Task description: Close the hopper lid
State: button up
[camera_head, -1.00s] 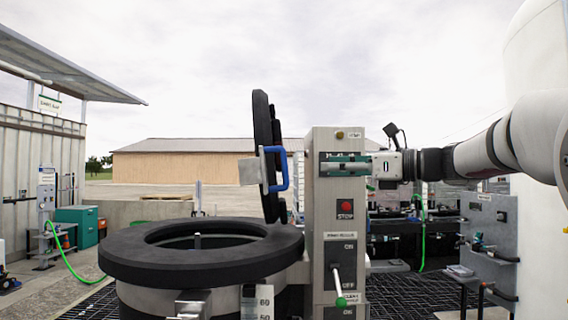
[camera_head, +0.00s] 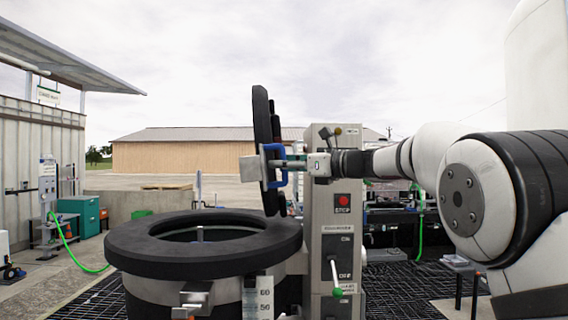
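The hopper lid (camera_head: 262,115) is a thick black disc standing open, almost upright, at the right rear of the hopper. A blue U-shaped handle (camera_head: 272,150) and a grey metal block (camera_head: 250,168) are on its face side. The hopper (camera_head: 150,252) has a wide black ring rim around an open mouth. My gripper (camera_head: 285,163) reaches in from the right, its fingers pointing left and overlapping the blue handle in the picture. I cannot tell whether the fingers touch or surround the handle, or how far apart they are.
A metal latch (camera_head: 192,298) is on the hopper's front. The air above the hopper mouth is clear.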

jog(key=shift+c, duration=0.5)
grip_shut()
